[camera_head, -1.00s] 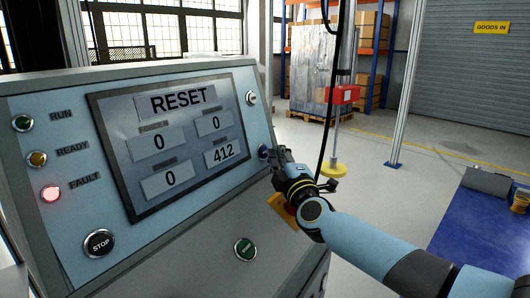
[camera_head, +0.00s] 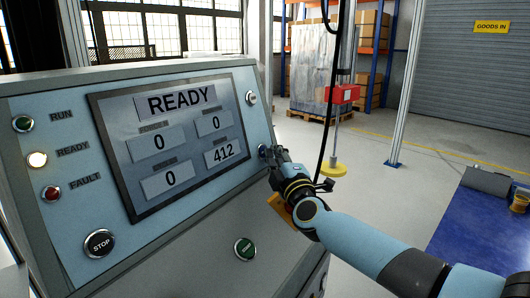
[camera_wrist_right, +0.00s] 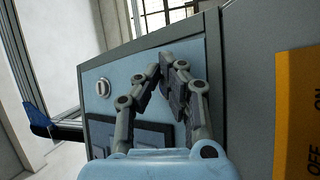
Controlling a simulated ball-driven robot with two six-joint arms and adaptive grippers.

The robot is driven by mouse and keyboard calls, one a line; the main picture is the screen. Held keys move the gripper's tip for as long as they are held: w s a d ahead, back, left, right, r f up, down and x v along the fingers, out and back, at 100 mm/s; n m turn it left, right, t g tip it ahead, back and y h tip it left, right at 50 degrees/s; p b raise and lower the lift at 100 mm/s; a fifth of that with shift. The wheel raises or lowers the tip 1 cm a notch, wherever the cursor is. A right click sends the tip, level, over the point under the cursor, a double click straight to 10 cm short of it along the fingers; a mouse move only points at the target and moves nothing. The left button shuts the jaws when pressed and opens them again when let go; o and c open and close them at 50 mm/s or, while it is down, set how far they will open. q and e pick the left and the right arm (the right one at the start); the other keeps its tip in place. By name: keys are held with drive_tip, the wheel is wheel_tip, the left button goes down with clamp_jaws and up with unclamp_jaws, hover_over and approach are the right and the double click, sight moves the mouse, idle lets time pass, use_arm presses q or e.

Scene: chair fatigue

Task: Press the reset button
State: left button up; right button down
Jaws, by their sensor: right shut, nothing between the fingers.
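The light-blue control panel (camera_head: 250,88) holds a tilted screen (camera_head: 180,135) that reads READY. A small dark-blue button (camera_head: 262,151), seemingly the reset button, sits at the panel's right edge, partly hidden by my right gripper (camera_head: 270,154). That gripper is shut and empty, its tips at or very near the button; contact cannot be told. In the right wrist view the shut fingers (camera_wrist_right: 162,66) point at the panel and the button is hidden behind them. The READY lamp (camera_head: 37,159) glows and the FAULT lamp (camera_head: 51,193) is dark. My left gripper is not in view.
An orange plate (camera_wrist_right: 299,115) is at the wrist view's right.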

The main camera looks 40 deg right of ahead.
drive_tip(key=shift+s+d+r+p, duration=0.2)
drive_tip(key=shift+s+p, duration=0.55)
drive_tip(key=shift+p, duration=0.05)
drive_tip(key=shift+s+d+r+p, duration=0.15)
drive_tip(key=shift+s+r+p, duration=0.1)
drive_tip(key=shift+s+p, duration=0.25)
drive_tip(key=s+p, duration=0.2)
drive_tip(key=s+d+p, duration=0.1)
drive_tip(key=shift+s+r, duration=0.3)
drive_tip(key=shift+r, duration=0.05)
